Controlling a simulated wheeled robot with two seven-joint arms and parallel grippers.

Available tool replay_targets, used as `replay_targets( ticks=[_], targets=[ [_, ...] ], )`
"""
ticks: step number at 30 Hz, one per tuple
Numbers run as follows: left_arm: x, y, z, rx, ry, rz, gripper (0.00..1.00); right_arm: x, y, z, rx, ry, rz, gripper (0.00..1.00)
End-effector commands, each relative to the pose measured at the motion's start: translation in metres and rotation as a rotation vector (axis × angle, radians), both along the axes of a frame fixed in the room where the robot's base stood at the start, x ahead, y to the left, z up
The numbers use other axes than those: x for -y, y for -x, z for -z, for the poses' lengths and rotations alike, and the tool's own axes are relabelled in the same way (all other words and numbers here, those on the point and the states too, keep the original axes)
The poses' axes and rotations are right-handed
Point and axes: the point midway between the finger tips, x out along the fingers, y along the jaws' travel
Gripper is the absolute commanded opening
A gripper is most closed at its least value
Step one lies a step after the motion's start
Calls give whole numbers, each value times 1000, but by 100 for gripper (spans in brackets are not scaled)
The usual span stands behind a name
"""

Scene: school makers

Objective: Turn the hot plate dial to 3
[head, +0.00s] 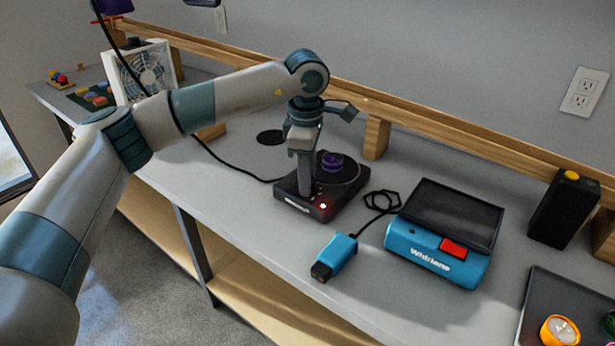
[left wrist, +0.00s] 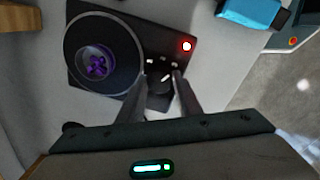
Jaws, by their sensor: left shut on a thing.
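The black hot plate (head: 342,200) stands on the grey bench, with a round plate (left wrist: 122,62) on top and a lit red light (left wrist: 187,46). A purple thing (head: 332,160) sits on the round plate. The black dial (left wrist: 159,86) is on the control panel, with a white pointer line and small pale marks around it, too small to read. My left gripper (head: 305,188) points down over the panel. In the left wrist view its fingers (left wrist: 162,77) are on either side of the dial, shut on it. The head view hides the dial behind the gripper. My right gripper is not in view.
A blue device with a black lid (head: 445,215) and a blue cabled tool (head: 337,253) lie to the right. A black box (head: 563,210) and a dark tray (head: 540,295) are farther right. A wooden rail (head: 450,132) runs behind; a white fan (head: 140,72) stands at back left.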

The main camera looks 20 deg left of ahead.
Motion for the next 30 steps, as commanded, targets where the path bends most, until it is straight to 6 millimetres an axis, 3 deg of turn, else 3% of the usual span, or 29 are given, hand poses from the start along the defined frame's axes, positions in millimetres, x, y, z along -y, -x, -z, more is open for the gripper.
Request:
replay_targets(
  ticks=[5,6,7,20,26,30],
  targets=[
    [0,-1,-2,4,0,-1,9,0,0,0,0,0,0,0],
    [0,-1,-2,4,0,-1,36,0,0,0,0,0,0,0],
    [0,-1,-1,3,0,-1,39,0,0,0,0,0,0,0],
    [0,0,-4,2,0,-2,39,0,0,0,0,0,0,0],
    [0,1,-22,2,0,-2,39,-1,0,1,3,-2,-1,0],
    [0,2,-44,4,1,-2,39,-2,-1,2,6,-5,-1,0]
  ],
)
